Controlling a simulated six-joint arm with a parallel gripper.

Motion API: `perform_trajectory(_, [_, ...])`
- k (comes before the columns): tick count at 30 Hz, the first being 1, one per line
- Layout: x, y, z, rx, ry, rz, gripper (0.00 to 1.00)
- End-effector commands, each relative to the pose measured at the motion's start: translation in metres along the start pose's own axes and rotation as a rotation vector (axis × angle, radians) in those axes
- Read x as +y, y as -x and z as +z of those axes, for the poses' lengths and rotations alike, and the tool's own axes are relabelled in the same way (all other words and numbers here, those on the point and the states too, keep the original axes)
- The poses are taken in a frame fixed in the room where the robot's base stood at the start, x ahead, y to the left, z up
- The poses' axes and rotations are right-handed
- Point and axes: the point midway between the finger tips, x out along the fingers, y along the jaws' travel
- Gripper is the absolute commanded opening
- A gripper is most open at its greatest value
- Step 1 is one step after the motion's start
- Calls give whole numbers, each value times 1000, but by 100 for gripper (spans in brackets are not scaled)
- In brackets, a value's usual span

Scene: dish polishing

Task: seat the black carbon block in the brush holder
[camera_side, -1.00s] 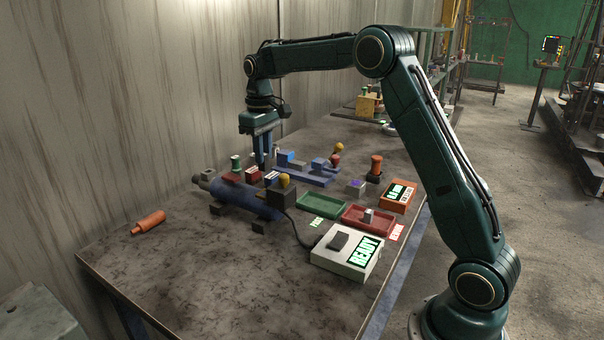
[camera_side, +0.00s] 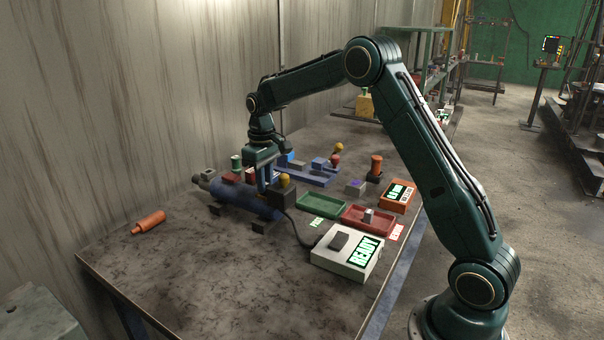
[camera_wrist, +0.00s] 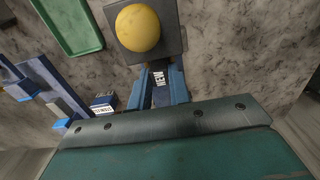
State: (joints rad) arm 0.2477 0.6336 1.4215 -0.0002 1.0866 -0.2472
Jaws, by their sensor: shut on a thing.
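My gripper (camera_side: 264,186) is low over the right end of the blue motor body (camera_side: 238,201), beside the dark box (camera_side: 283,198) with a yellow knob (camera_side: 284,180). In the wrist view my gripper (camera_wrist: 158,90) is shut on the black carbon block (camera_wrist: 161,82), which shows a white label reading NEW. The yellow knob (camera_wrist: 138,27) and its dark box (camera_wrist: 170,18) are just beyond the fingertips. The brush holder under the fingers is hidden, so I cannot tell whether the block is inside it or above it.
A blue rack (camera_side: 318,178) with several pieces stands behind the motor. A green tray (camera_side: 322,206) and a red tray (camera_side: 368,219) are to its right. A white box (camera_side: 346,252) with a READY display is in front. An orange handle (camera_side: 148,222) lies left; the front table is clear.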

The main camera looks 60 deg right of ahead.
Motion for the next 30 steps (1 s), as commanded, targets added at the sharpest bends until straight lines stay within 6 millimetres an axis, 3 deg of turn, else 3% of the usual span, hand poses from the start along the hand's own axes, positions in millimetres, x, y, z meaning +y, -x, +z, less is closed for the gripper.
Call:
perform_trajectory(14, [0,-6,0,0,0,0,0])
perform_trajectory(15, [0,-6,0,0,0,0,23])
perform_trajectory(18, [0,-6,0,0,0,0,41])
perform_trajectory(30, [0,-3,0,1,0,0,41])
